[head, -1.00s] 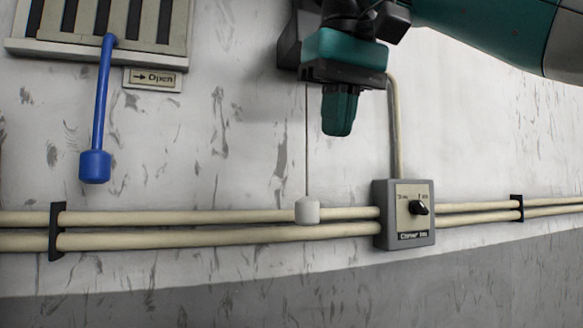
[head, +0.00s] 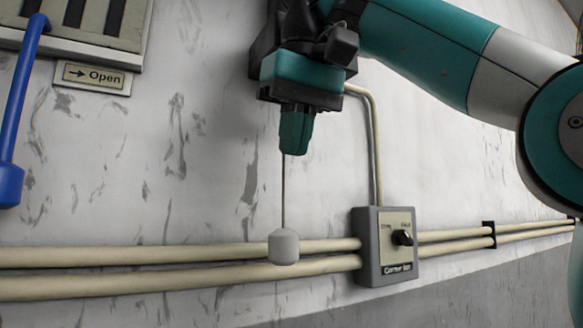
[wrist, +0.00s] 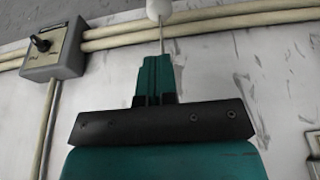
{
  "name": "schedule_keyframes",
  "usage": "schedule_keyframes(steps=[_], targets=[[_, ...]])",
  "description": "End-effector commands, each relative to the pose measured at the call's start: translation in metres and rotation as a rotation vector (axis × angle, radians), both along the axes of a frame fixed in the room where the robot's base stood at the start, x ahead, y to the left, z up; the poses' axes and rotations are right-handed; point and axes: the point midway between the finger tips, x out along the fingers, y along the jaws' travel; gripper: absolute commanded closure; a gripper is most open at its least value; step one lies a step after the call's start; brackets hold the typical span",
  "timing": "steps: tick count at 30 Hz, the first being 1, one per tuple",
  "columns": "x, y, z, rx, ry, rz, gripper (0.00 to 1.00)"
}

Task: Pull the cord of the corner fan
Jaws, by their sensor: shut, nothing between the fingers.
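A thin cord (head: 284,195) hangs down the wall and ends in a white pull knob (head: 284,247) in front of the beige pipes. The knob also shows at the top of the wrist view (wrist: 159,9). My gripper (head: 295,151) is teal, points down and is shut above the knob. In the head view the cord emerges just below its fingertips; in the wrist view it runs from the tips to the knob. I cannot tell whether the fingers touch the cord. The fan itself is not visible, and the cord's upper part is hidden behind my gripper.
A grey switch box (head: 368,255) with a black knob is mounted right of the cord. A blue lever (head: 12,120) hangs from a vent at the left, beside an "Open" sign (head: 93,77). Beige pipes (head: 140,255) run along the wall. The wall between lever and cord is bare.

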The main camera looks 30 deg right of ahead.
Motion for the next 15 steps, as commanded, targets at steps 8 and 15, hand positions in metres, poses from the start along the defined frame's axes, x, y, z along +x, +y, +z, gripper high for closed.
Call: schedule_keyframes(steps=[8,15], targets=[[0.014,-0.002,-0.051,-0.002,0.003,-0.004,1.0],[0.022,-0.002,-0.078,-0.001,0.0,-0.003,1.0]])
